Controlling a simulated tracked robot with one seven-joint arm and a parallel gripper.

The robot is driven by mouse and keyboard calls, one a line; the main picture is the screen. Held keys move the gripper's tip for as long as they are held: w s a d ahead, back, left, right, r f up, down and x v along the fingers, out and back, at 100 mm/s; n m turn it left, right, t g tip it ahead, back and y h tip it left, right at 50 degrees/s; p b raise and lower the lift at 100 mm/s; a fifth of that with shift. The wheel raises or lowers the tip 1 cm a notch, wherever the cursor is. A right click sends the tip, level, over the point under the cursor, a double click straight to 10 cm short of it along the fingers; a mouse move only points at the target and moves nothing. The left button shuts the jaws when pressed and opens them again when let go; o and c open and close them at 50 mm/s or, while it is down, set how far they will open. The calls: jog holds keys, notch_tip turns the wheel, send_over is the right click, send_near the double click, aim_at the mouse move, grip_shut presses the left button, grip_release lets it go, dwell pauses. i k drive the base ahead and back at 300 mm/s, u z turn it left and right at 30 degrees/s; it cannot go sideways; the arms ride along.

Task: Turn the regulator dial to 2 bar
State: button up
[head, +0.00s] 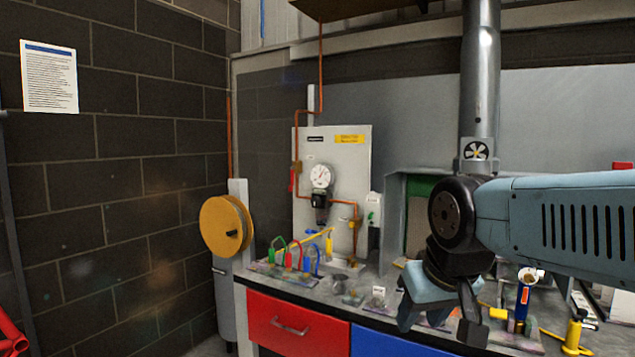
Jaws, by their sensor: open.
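The regulator (319,201) is a dark body with a black knob, mounted on a pale wall panel (350,165) behind the bench. A round white gauge (320,176) sits just above it. My gripper (438,324) hangs down over the right part of the bench, in front of and to the right of the panel. Its two fingers are spread apart with nothing seen between them. It is well apart from the regulator, which is unobstructed in this view.
Copper pipe (297,145) runs around the panel. Several coloured clips or hooks (290,258) stand on the bench below it. A yellow hose reel (226,226) is at the left. Bottles and tools (523,300) crowd the bench at right. Red drawer (290,325) fronts the bench.

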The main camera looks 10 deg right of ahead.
aim_at(316, 200)
jog(key=z, duration=0.1)
jog(key=k, duration=0.45)
jog(key=u, duration=0.5)
jog(key=i, duration=1.5)
jog(key=z, duration=0.55)
